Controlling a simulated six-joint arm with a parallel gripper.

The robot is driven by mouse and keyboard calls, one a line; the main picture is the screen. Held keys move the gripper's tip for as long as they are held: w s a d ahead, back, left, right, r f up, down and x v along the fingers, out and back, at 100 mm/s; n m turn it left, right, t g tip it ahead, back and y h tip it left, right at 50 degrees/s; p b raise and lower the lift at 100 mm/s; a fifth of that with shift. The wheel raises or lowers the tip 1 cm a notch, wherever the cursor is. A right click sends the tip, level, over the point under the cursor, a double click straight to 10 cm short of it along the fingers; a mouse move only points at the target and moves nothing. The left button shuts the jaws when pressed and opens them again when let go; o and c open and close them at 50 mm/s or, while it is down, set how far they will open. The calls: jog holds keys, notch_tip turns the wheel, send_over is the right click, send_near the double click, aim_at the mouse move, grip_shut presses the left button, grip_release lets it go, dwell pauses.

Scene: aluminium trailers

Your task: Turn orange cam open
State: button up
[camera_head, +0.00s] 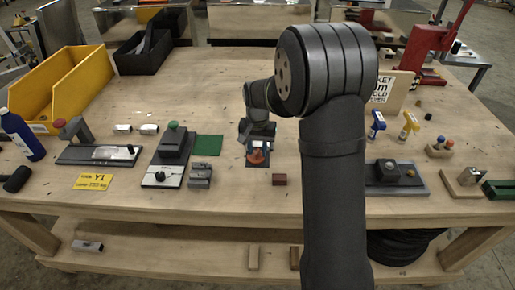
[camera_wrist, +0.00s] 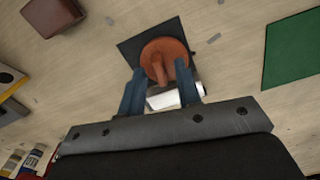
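The orange cam (camera_wrist: 165,52) is a round disc with a raised lever, mounted on a dark square plate (camera_wrist: 131,48). In the head view the cam (camera_head: 257,156) sits near the middle of the bench, under my wrist. A silver-white block (camera_wrist: 163,99) shows beside the cam, closer to the gripper body. My gripper (camera_wrist: 163,76) points down at the cam with its two blue-grey fingers apart. One finger is on each side of the lever and the block. I see no clear grip; whether a fingertip touches the disc cannot be told.
A green mat (camera_head: 207,145) and a dark fixture with a green knob (camera_head: 174,140) lie left of the cam. A small brown block (camera_head: 279,179) lies in front, to the right. A dark fixture (camera_head: 388,173) stands farther right. Bare wood surrounds the plate.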

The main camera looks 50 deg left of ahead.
aim_at(258, 151)
grip_shut()
jog(key=shift+n, duration=1)
grip_release()
notch_tip(258, 151, up, 18)
jog(key=shift+f, duration=0.25)
jog(key=shift+f, duration=0.1)
notch_tip(258, 151, down, 17)
jog(key=shift+f, duration=0.2)
dwell(0.6)
